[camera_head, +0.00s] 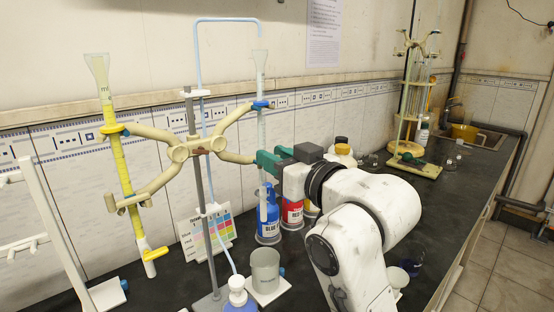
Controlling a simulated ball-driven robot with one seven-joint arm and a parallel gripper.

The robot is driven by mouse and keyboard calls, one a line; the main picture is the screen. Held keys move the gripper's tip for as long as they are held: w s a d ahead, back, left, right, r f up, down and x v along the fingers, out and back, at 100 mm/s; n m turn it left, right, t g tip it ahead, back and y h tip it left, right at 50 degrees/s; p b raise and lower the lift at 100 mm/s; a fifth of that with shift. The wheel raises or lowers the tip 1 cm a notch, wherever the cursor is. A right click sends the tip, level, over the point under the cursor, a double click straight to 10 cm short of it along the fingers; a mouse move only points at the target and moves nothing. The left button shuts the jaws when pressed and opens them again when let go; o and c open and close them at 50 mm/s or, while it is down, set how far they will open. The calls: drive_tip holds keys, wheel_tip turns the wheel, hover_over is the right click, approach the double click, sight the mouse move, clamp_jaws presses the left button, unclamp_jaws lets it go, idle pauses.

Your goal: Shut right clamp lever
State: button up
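The cream double burette clamp (178,153) is fixed to a grey upright rod (192,118). Its left arms spread towards a tilted yellow burette (124,175). Its right arms spread towards a clear burette (261,78) that stands nearly upright. The upper right arm reaches that burette beside a blue fitting (260,105). The lower right arm, the right lever (235,157), ends at the green fingers of my gripper (266,161). The fingers overlap the lever's end and the burette, so contact and finger gap cannot be told.
A blue-labelled bottle (268,222), a red-labelled bottle (292,213) and a grey beaker (265,264) stand below my gripper. A colour chart (218,232) leans behind the rod. A white rack (52,215) is at left. Another clamp stand (408,105) is at the far right.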

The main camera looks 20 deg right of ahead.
clamp_jaws()
drive_tip(key=shift+d+n+y, duration=0.2)
drive_tip(key=shift+n+y, duration=0.1)
drive_tip(key=shift+y, duration=0.1)
drive_tip(key=shift+w+d+f+n+g+y+b, duration=0.1)
drive_tip(key=shift+w+d+n+g+y+b, duration=0.5)
drive_tip(key=shift+n+g+y, duration=1.7)
drive_tip(key=shift+w+d+r+n+g+y+b, duration=0.1)
drive_tip(key=shift+w+d+n+g+y+b, duration=0.2)
drive_tip(key=shift+w+n+g+y+b, duration=1.3)
drive_tip(key=shift+d+f+n+g+y+b, duration=0.1)
drive_tip(key=shift+d+n+g+y, duration=0.35)
drive_tip(key=shift+n+g+y, duration=2.55)
drive_tip(key=shift+m+g+h, duration=0.3)
drive_tip(key=shift+g+h, duration=0.2)
drive_tip(key=shift+g, duration=0.4)
unclamp_jaws()
